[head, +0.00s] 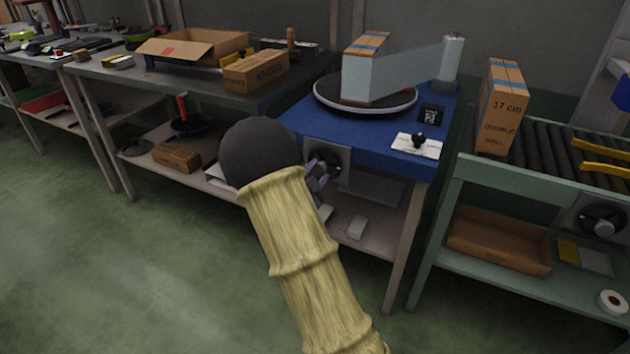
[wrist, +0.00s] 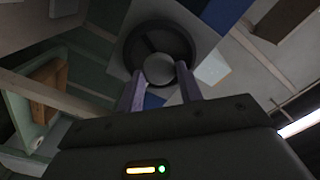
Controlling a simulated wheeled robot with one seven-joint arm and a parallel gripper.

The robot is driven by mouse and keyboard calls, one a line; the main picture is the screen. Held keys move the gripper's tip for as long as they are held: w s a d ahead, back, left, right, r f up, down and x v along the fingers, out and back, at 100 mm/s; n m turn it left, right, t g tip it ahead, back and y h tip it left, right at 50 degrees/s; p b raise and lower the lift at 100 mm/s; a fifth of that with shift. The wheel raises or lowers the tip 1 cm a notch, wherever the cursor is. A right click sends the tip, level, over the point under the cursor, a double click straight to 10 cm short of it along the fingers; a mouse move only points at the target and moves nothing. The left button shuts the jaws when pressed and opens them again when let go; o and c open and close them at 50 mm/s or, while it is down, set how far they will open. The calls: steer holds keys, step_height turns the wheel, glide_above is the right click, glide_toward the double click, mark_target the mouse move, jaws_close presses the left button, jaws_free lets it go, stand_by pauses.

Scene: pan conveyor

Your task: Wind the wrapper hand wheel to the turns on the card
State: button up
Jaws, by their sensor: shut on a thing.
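The wrapper hand wheel (wrist: 182,36) is a dark ring with a spoke and a round grey knob (wrist: 159,68), on a pale plate. In the head view the wheel's plate (head: 340,163) shows on the front of the blue wrapper table (head: 372,151), partly hidden by my arm. My gripper (wrist: 160,80) has its two purple fingers on either side of the knob, shut on it; the fingers (head: 319,177) also show in the head view. A black card (head: 431,114) reading 2 stands on the table. The turntable (head: 330,101) carries a carton (head: 357,75) with a film sheet (head: 410,68) running to a roll (head: 452,58).
A white plate with a black knob (head: 418,143) lies near the table's front right. At right, a green conveyor bench (head: 450,195) bears a tall carton (head: 498,110) and another hand wheel (head: 601,220). A grey bench (head: 110,68) with cartons stands at left. The green floor (head: 150,270) is clear.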

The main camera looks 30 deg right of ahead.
steer(key=shift+f+m, duration=0.1)
steer(key=shift+m, duration=0.2)
steer(key=shift+d, duration=0.1)
steer(key=o, duration=1)
steer(key=shift+s, duration=0.1)
steer(key=shift+s+a, duration=0.1)
steer(key=shift+a, duration=0.2)
steer(key=p+v, duration=0.3)
steer(key=v, duration=1.3)
steer(key=shift+s+a, duration=0.3)
